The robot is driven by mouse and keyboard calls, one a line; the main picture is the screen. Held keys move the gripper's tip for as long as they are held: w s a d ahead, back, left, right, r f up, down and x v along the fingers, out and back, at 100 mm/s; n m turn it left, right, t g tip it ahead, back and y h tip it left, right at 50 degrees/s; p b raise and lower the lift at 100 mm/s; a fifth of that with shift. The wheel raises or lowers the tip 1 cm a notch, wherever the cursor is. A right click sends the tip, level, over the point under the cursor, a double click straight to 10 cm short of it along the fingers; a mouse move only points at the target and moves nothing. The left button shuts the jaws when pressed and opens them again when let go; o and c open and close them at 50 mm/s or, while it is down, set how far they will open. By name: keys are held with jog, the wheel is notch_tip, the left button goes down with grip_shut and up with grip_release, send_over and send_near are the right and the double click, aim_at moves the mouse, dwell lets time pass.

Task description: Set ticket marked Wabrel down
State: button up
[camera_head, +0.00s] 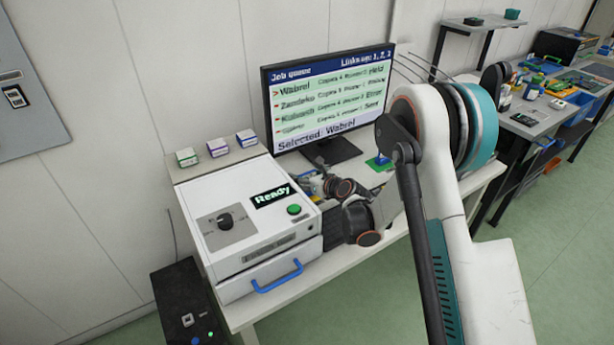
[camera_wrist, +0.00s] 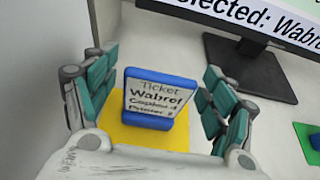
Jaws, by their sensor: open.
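The ticket (camera_wrist: 158,98), a blue-framed upright card reading "Ticket Wabrel" with smaller lines below, shows in the wrist view. It stands over a yellow mat (camera_wrist: 125,133); its lower edge appears to rest there. My gripper (camera_wrist: 160,65) is open, with one teal finger on each side of the ticket and a visible gap on both sides. In the head view my gripper (camera_head: 312,177) is low over the table, between the printer and the monitor. The ticket and yellow mat cannot be made out there.
A monitor (camera_head: 328,97) reading "Selected: Wabrel" stands behind. A green mat (camera_head: 377,165) with a blue item lies right of my gripper. Another table stands at far right.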

jog(key=shift+r, duration=0.15)
jog(key=shift+s+d+r+p, duration=0.1)
jog(key=shift+r+p, duration=0.15)
jog(key=shift+p, duration=0.1)
jog(key=s+d+r+n+g+h+p, duration=0.1)
jog(key=s+d+r+n+h, duration=0.1)
jog(key=s+d+r+n, duration=0.65)
jog(key=s+d+r+n+g+h+p, duration=0.1)
jog(key=s+d+r+n, duration=0.4)
jog(key=s+r, duration=0.7)
jog(key=s+d+r+n+h, duration=0.1)
jog(key=s+d+n, duration=0.2)
jog(key=s+n, duration=0.2)
jog(key=s+d+r+n+g+h, duration=0.1)
jog(key=s+n, duration=0.4)
jog(key=s, duration=0.5)
jog(key=s+d+r+n+g+h, duration=0.1)
jog(key=s+d+n+h, duration=0.1)
jog(key=s+d+n, duration=0.3)
jog(key=s, duration=0.3)
jog(key=shift+d+r+n+h, duration=0.25)
jog(key=shift+n+h, duration=0.05)
jog(key=shift+n, duration=0.05)
